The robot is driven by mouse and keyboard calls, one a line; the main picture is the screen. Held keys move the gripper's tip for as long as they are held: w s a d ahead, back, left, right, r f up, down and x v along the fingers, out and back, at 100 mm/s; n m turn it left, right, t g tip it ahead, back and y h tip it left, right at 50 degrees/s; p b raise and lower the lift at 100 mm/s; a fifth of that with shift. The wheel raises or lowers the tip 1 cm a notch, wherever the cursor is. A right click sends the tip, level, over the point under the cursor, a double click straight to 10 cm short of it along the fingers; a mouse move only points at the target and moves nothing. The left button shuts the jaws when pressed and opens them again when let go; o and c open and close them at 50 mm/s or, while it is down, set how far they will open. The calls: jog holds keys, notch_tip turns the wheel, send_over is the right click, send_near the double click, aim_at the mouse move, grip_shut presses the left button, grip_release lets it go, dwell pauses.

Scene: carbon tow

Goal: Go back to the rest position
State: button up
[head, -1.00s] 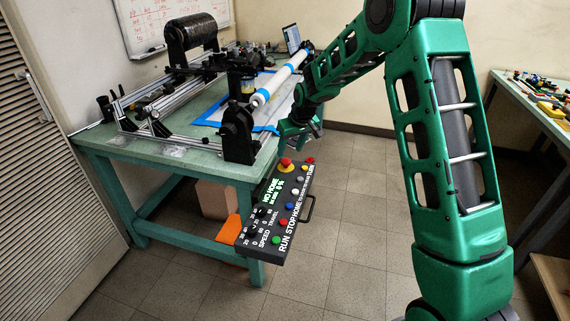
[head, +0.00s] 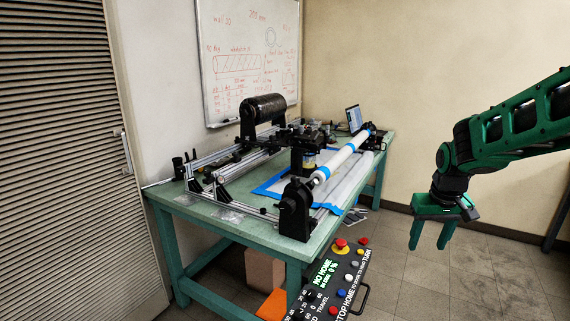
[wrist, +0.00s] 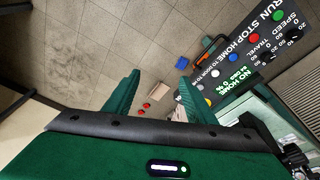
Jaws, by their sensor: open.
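My gripper (head: 430,236) is green, open and empty in the head view. It hangs fingers down over the floor, to the right of the table and clear of it. In the wrist view its two fingers (wrist: 155,95) stand apart with nothing held between them. The control panel (head: 328,290) with coloured buttons and a red emergency knob is at the table's front corner, left of and below my gripper. Its display reads "NO HOME" and 0 %. The panel also shows upside down in the wrist view (wrist: 235,60).
The green table (head: 225,232) carries the winding machine with a white tube (head: 345,155), a black spool (head: 263,115) and a laptop (head: 354,117). A whiteboard (head: 250,60) hangs behind. A cardboard box (head: 264,268) sits under the table. The floor (head: 460,280) below my gripper is open.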

jog(key=s+d+m+g, duration=0.1)
jog(key=s+m, duration=0.1)
jog(key=s, duration=1.4)
jog(key=s+d+r+m+g+y, duration=0.1)
jog(key=s+d+m, duration=0.1)
jog(key=s, duration=1.3)
jog(key=shift+s+r+m, duration=0.15)
jog(key=shift+s+m, duration=0.2)
jog(key=shift+m, duration=0.35)
